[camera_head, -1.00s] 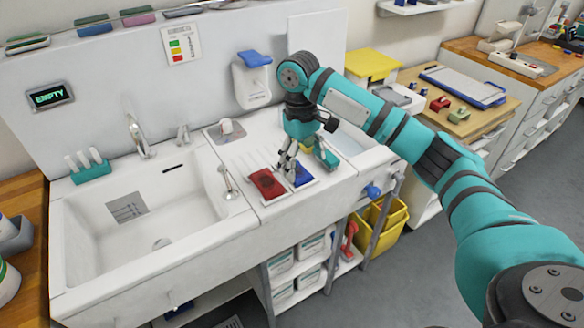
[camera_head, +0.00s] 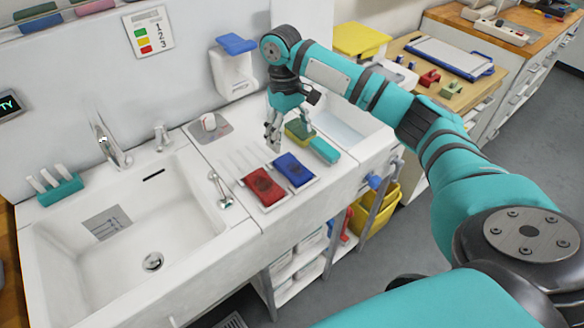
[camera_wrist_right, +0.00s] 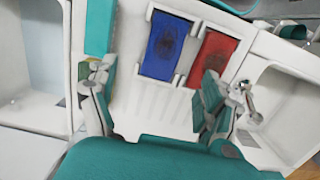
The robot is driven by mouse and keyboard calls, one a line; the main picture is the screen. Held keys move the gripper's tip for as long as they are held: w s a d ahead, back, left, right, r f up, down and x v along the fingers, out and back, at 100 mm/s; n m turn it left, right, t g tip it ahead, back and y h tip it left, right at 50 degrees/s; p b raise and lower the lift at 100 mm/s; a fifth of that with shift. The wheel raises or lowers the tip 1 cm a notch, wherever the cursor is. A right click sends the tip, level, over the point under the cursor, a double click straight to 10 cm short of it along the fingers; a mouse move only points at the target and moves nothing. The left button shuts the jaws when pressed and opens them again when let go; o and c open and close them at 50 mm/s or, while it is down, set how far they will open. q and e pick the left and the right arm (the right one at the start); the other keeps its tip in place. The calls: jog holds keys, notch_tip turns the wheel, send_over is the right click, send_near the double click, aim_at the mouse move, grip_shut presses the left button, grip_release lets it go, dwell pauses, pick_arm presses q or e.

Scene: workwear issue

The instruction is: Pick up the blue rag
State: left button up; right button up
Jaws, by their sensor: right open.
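The blue rag (camera_head: 294,170) lies flat in a shallow white holder on the ledge between the basins, with a dark mark on it. In the right wrist view the blue rag (camera_wrist_right: 166,47) lies ahead, between my fingers' directions. My right gripper (camera_head: 276,140) is open and empty, above the ledge and behind the blue rag, apart from it. In the wrist view its two fingers (camera_wrist_right: 150,100) are spread wide. A red rag (camera_head: 263,187) lies beside the blue one, on its left; it also shows in the wrist view (camera_wrist_right: 213,60). My left gripper is out of view.
A teal-handled brush (camera_head: 323,148) and a yellow-green sponge (camera_head: 298,131) lie just right of the rags. A large basin (camera_head: 110,262) with a tap (camera_head: 108,146) is at left. A small tap (camera_head: 221,190) stands left of the red rag. A wall dispenser (camera_head: 235,72) hangs behind.

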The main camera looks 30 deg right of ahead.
aim_at(292, 167)
notch_tip(292, 167, down, 3)
jog(key=shift+s+f, duration=0.1)
jog(key=shift+s+f+p, duration=0.15)
jog(key=shift+f+p, duration=0.35)
jog(key=shift+f, duration=0.3)
jog(key=f, duration=0.2)
jog(key=s+f+p, duration=0.1)
jog(key=f, duration=0.1)
jog(key=shift+a+f+p, duration=0.15)
jog(key=shift+a+p, duration=0.05)
jog(key=shift+p, duration=0.1)
jog(key=shift+f, duration=0.2)
jog(key=c, duration=1.1)
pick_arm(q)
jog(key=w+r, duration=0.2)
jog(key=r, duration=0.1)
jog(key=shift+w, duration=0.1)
pick_arm(e)
jog(key=shift+c, duration=0.8)
